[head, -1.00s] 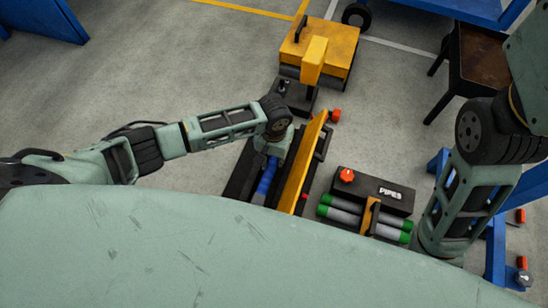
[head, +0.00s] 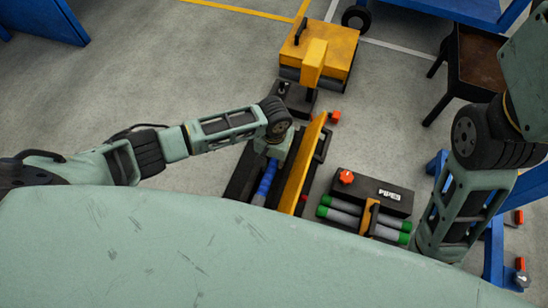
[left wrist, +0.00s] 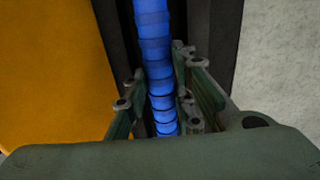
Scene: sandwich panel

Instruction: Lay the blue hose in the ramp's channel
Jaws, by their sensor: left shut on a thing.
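The blue ribbed hose (head: 265,182) runs along the black ramp (head: 241,176), next to its tilted yellow side panel (head: 297,170). In the left wrist view the hose (left wrist: 154,45) lines up with the dark channel (left wrist: 118,35). I cannot tell whether it rests on the channel floor. My left gripper (head: 272,152) is over the ramp, pointing down. In the left wrist view its fingers (left wrist: 160,82) are on both sides of the hose, shut on it. My left wrist hides the hose's far part in the head view. My right gripper is out of view.
A black case marked PIPES (head: 383,194) with green-ended tubes (head: 343,216) stands right of the ramp. A yellow machine (head: 322,48) is behind it. A dark metal stand (head: 470,62) is at upper right. The floor left of the ramp is clear.

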